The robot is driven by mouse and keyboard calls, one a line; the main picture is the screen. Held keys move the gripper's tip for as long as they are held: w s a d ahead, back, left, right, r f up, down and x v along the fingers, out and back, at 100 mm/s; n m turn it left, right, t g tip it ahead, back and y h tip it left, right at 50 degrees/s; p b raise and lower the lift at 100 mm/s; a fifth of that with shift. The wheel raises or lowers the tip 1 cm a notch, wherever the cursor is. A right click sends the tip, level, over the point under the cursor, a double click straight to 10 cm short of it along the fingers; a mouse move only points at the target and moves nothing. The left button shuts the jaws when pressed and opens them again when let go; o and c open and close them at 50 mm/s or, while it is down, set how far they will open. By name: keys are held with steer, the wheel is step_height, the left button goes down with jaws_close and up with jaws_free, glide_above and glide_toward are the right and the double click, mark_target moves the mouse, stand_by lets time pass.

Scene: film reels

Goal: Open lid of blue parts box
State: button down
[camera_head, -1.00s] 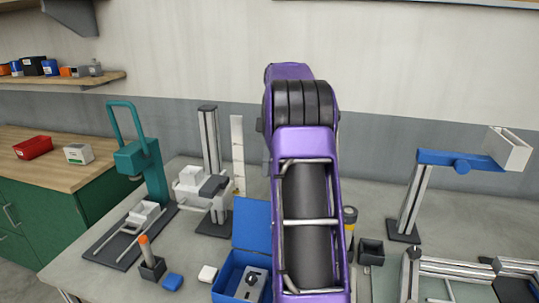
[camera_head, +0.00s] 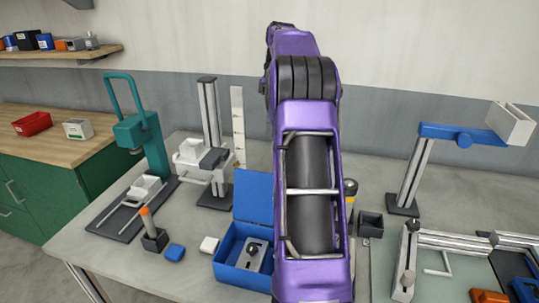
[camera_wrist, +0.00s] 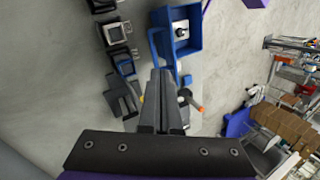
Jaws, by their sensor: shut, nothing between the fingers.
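The blue parts box (camera_head: 238,272) stands on the grey bench, partly hidden behind my purple arm. Its blue lid (camera_head: 253,197) stands raised at the back edge, so the box is open. A grey and white part (camera_head: 254,258) lies inside. In the wrist view the open box (camera_wrist: 196,35) is near the top, with the lid (camera_wrist: 154,45) seen edge-on along its left side. My gripper (camera_wrist: 161,72) is shut and empty, its tips below the box in that picture. Whether it touches the lid I cannot tell. The head view does not show the gripper.
A teal press (camera_head: 143,140) and a grey stand (camera_head: 208,140) are behind. A small black bin (camera_head: 371,224) is to the right.

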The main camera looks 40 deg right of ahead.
step_height(320, 180, down, 11)
steer(key=s+a+m+t+h+b, duration=0.1)
steer(key=m+b, duration=0.5)
steer(key=m, duration=0.8)
steer(key=shift+s+a+m+t+h+b, duration=0.3)
steer(key=shift+a+m+t+h, duration=0.1)
steer(key=shift+h, duration=0.3)
steer(key=shift+r, duration=0.1)
